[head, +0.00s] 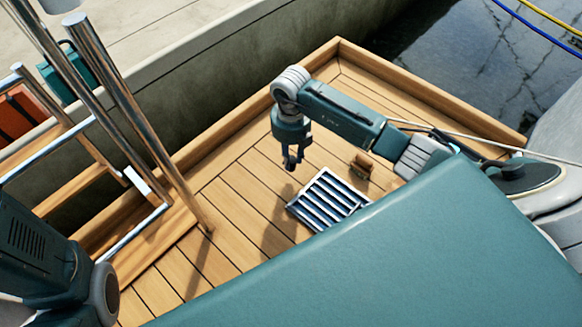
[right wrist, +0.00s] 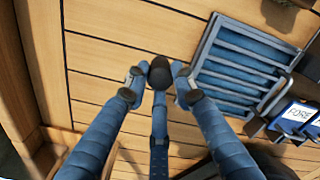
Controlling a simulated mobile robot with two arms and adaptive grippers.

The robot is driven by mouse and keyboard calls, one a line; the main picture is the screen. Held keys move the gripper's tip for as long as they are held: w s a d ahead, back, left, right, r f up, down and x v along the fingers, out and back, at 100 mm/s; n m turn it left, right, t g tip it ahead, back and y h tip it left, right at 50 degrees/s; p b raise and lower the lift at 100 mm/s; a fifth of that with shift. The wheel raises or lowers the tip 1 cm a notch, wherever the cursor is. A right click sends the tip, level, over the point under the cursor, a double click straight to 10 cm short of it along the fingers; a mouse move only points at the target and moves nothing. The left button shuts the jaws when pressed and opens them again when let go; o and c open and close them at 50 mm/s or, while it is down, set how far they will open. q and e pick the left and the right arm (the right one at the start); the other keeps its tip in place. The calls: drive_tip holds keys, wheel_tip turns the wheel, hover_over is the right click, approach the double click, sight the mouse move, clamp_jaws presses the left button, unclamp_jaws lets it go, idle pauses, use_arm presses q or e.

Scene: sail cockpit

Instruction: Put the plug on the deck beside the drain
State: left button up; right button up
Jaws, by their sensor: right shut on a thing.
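The plug (right wrist: 160,72) is a small dark, rounded piece between the fingertips of my right gripper (right wrist: 160,85) in the right wrist view. The right gripper (head: 291,160) is shut on it and points down over the deck planks (head: 235,205), to the upper left of the drain in the head view. The drain (head: 328,200) is a square metal grate set in the deck. It also shows in the right wrist view (right wrist: 238,68), right of the plug. I cannot tell how high the plug is above the planks. My left gripper is out of view.
A small brown fitting (head: 362,166) stands beyond the drain. Metal rails (head: 125,110) rise at left. A wooden coaming (head: 430,95) edges the deck. Bare planks lie left of the drain.

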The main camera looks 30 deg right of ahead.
sight(291, 166)
wheel_tip(291, 166, down, 4)
drive_tip(key=b, duration=0.3)
drive_tip(key=shift+f, duration=0.25)
drive_tip(key=shift+r, duration=0.15)
drive_tip(key=o, duration=1)
drive_tip(key=shift+f, duration=0.2)
drive_tip(key=shift+o, duration=0.2)
